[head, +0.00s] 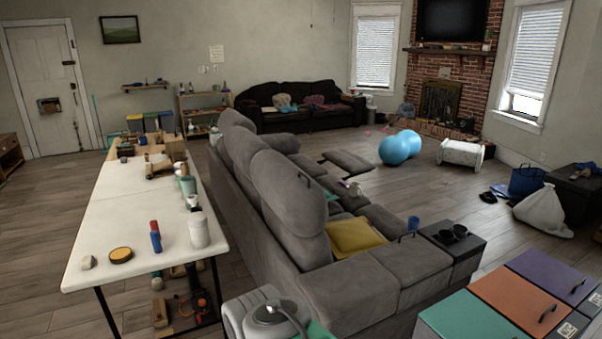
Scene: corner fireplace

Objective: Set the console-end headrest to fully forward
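A grey sofa (345,285) runs from the near middle of the head view toward the back wall. Several rounded headrests stand along its back. My gripper is not in view.
A long white table (115,225) with bottles and boxes stands left of the sofa, close behind its back. Coloured lidded bins (505,300) fill the near right corner. A grey container (270,315) is at the bottom middle. Wooden floor (470,195) is open on the right.

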